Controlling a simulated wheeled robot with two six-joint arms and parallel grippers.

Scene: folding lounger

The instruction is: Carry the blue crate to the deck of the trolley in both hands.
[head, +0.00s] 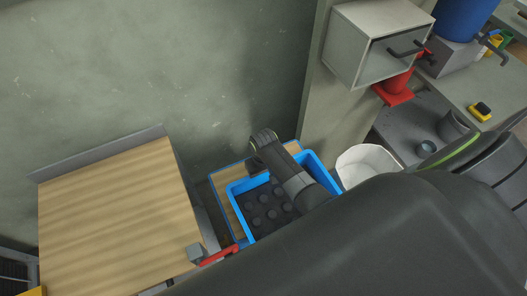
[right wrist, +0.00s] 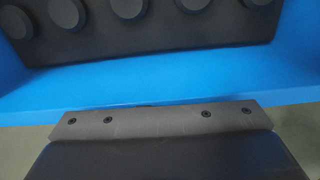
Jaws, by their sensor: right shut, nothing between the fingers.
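The blue crate (head: 320,173) is in the middle of the head view, with several dark round-topped pieces (head: 264,205) in it. It stands over a wood-topped, blue-edged surface (head: 226,178); I cannot tell if this is the trolley's deck. One of my dark arm links crosses over the crate and hides part of it. In the right wrist view the crate's blue wall (right wrist: 160,84) fills the middle, with the dark pieces beyond. My right gripper (right wrist: 158,116) is at the bottom, shut and empty, close to the wall; contact is unclear. My left gripper is not seen.
A wooden-topped table (head: 110,215) with a grey back edge is at the left. A red handle (head: 218,256) is at its near right corner. A grey wall box (head: 365,50) hangs above right. A white bin (head: 365,165) stands right of the crate.

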